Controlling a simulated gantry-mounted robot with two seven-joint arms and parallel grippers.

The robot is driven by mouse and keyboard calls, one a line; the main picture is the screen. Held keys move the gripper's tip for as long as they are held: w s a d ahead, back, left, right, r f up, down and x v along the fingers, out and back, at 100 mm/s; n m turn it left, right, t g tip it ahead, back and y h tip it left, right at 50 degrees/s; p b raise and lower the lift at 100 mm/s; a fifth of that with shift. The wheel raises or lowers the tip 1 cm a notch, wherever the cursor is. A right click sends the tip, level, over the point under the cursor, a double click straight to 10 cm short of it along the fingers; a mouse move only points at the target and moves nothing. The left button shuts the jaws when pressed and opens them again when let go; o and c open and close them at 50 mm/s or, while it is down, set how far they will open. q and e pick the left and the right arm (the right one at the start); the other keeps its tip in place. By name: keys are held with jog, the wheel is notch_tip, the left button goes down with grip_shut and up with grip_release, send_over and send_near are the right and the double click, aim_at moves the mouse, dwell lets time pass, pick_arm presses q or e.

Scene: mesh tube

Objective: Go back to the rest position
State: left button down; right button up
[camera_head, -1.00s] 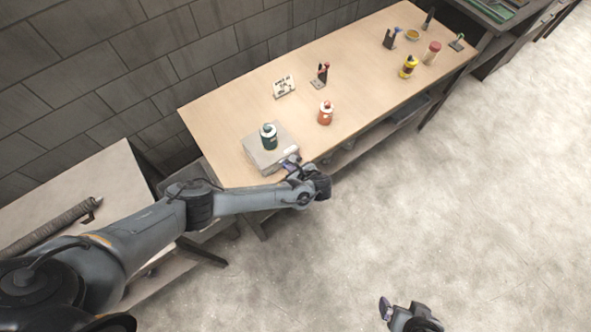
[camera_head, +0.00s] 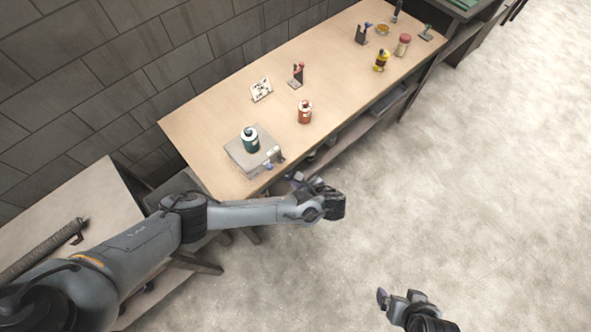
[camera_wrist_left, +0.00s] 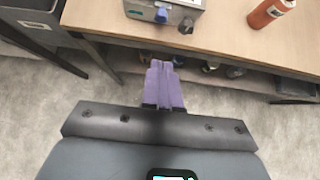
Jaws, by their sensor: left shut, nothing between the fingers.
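My left gripper (camera_head: 290,180) is off the front edge of the wooden workbench (camera_head: 215,108), just in front of the grey box that carries the green bottle. In the left wrist view its purple fingers (camera_wrist_left: 164,84) are together with nothing between them. My right gripper (camera_head: 382,298) hangs over bare floor at the bottom of the head view; whether its jaws are open does not show clearly.
The grey box (camera_head: 240,160) bears a green bottle (camera_head: 250,140) near the bench's near end. The concrete floor (camera_head: 460,180) at right is clear.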

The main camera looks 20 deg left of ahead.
pick_arm(q)
jog(key=s+d+f+n+g+h+p, duration=0.1)
jog(key=s+d+g+h+p, duration=0.25)
jog(key=s, duration=0.95)
jog(key=s+d+n+g+h+p, duration=0.1)
jog(key=s+d+g+h+p, duration=0.2)
jog(key=s, duration=1.1)
notch_tip(320, 180, up, 6)
jog(key=s+f+n+h+p, duration=0.1)
jog(key=s+n+p, duration=0.1)
jog(key=n+p, duration=0.15)
jog(key=w+a+r+n+t, duration=0.3)
jog(key=a+r+n, duration=0.4)
jog(key=r, duration=0.3)
jog(key=w+a+r+n+t+h+p, duration=0.1)
jog(key=w+a+r+n+t, duration=0.2)
jog(key=a+r+n, duration=0.3)
jog(key=shift+w+a+r+n, duration=0.4)
jog(key=shift+w+r+n, duration=0.7)
jog(key=shift+r, duration=0.75)
